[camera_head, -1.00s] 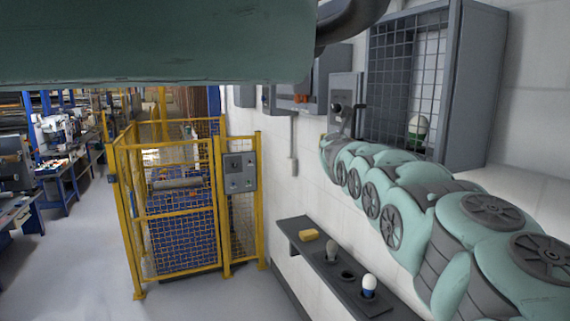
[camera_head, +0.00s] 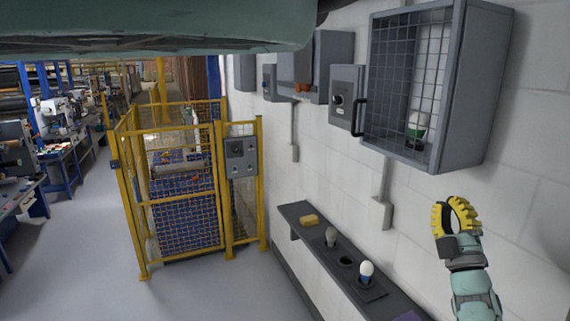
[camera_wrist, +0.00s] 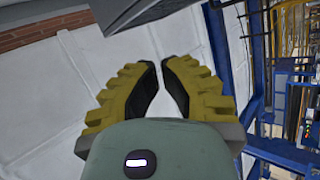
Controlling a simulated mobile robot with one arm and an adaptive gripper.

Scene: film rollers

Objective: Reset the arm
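My gripper (camera_head: 447,203) has yellow ribbed fingers and points up at the right of the head view, in front of the white wall. In the wrist view my gripper (camera_wrist: 159,64) shows its two fingers curving towards each other, with a narrow gap between the tips and wall seen through it. It holds nothing. My green forearm comes up from the lower right edge of the head view.
A grey mesh-fronted cabinet (camera_head: 484,85) with a bulb-like item (camera_head: 418,123) hangs above my gripper.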

